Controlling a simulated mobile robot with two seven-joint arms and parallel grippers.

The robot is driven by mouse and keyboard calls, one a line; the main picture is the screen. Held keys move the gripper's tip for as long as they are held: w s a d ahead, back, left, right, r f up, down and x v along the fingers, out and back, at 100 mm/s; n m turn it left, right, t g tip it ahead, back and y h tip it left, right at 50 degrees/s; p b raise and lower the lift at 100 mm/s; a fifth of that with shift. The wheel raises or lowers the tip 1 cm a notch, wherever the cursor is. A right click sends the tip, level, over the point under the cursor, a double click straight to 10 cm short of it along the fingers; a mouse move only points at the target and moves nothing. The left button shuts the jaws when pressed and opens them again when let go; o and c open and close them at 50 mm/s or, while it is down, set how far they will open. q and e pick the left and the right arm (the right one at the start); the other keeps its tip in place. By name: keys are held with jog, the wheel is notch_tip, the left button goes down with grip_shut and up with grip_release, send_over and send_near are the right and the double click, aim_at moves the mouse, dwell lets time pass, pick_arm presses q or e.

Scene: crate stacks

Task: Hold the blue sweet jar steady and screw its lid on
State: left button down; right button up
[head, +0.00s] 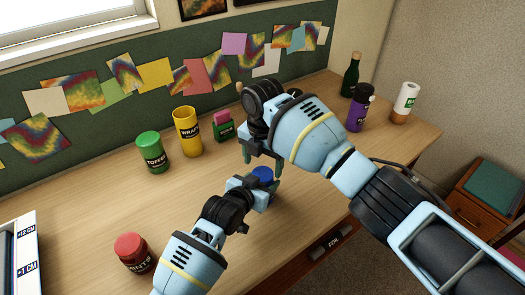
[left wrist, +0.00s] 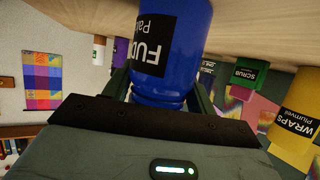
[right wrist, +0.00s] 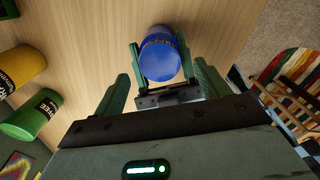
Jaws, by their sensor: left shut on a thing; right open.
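The blue sweet jar (left wrist: 175,45), with a black label starting "FUD", stands on the desk. My left gripper (head: 257,186) is shut on it from the side; its fingers also show around the jar in the right wrist view. A round blue top (head: 263,173) faces up on the jar and looks like the lid; whether it is seated tight cannot be told. It also shows in the right wrist view (right wrist: 162,67). My right gripper (head: 262,162) is open and empty, pointing down above the jar, its fingers spread wider than the top.
A red jar (head: 133,253) stands at the front left. A green toffee jar (head: 152,152), a yellow wraps canister (head: 188,132) and a green scrub box (head: 223,126) stand behind. A purple bottle (head: 358,112) and a white roll (head: 405,103) are at the far right.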

jog(key=shift+f, duration=1.5)
jog(key=c, duration=0.8)
jog(key=o, duration=0.9)
jog(key=shift+r, duration=0.15)
jog(key=shift+r, duration=2.15)
